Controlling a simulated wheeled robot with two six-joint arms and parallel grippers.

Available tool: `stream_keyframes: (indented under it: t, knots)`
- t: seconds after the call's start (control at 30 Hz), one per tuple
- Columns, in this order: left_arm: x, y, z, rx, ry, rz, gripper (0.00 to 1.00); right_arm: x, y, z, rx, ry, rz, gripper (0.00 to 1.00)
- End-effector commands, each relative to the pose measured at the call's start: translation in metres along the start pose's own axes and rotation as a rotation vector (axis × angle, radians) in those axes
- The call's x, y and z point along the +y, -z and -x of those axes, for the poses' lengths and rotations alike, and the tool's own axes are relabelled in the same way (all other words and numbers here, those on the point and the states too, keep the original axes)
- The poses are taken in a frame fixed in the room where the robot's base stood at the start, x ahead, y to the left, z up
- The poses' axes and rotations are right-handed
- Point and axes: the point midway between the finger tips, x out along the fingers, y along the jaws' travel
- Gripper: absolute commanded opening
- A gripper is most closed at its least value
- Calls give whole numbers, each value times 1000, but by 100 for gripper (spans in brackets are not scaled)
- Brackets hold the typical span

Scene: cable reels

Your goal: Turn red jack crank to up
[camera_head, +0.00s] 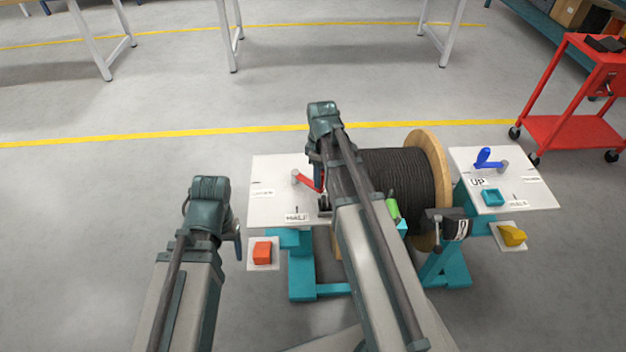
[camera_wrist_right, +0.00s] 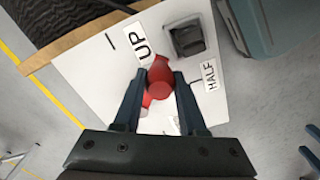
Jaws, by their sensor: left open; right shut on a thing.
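The red jack crank (camera_head: 310,182) is on the white left panel (camera_head: 270,170) of the reel stand, partly hidden by my right arm. In the right wrist view the red crank knob (camera_wrist_right: 158,85) is between the fingers of my right gripper (camera_wrist_right: 160,95), which is shut on it. The UP label (camera_wrist_right: 139,45) lies just beyond the knob, and the HALF label (camera_wrist_right: 210,76) is to its right. In the head view the HALF label (camera_head: 297,217) is at the panel's near edge. My left gripper (camera_head: 238,243) is open and empty, left of the panel.
A black cable reel (camera_head: 398,175) with a wooden flange stands between the panels. The right panel (camera_head: 530,190) carries a blue crank (camera_head: 487,158). An orange block (camera_head: 263,252) and a yellow block (camera_head: 512,235) sit on small side plates. A red cart (camera_head: 572,128) stands at far right.

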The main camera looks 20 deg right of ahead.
Motion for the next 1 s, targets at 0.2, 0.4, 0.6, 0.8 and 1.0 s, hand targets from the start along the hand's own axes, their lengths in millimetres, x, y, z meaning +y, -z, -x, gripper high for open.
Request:
stream_keyframes:
  t: [0.2,0.4,0.6,0.8,1.0]
  knots:
    - [0,0,0,0,0,0,71,24,-3,0,-2,-2,202,0]
    - [0,0,0,0,0,0,71,42,-2,0,-2,-3,385,0]
    - [0,0,0,0,0,0,71,57,1,0,-2,-3,539,0]
    - [0,0,0,0,0,0,71,67,5,0,-2,-3,653,0]
    - [0,0,0,0,0,0,71,73,8,0,-2,-4,722,0]
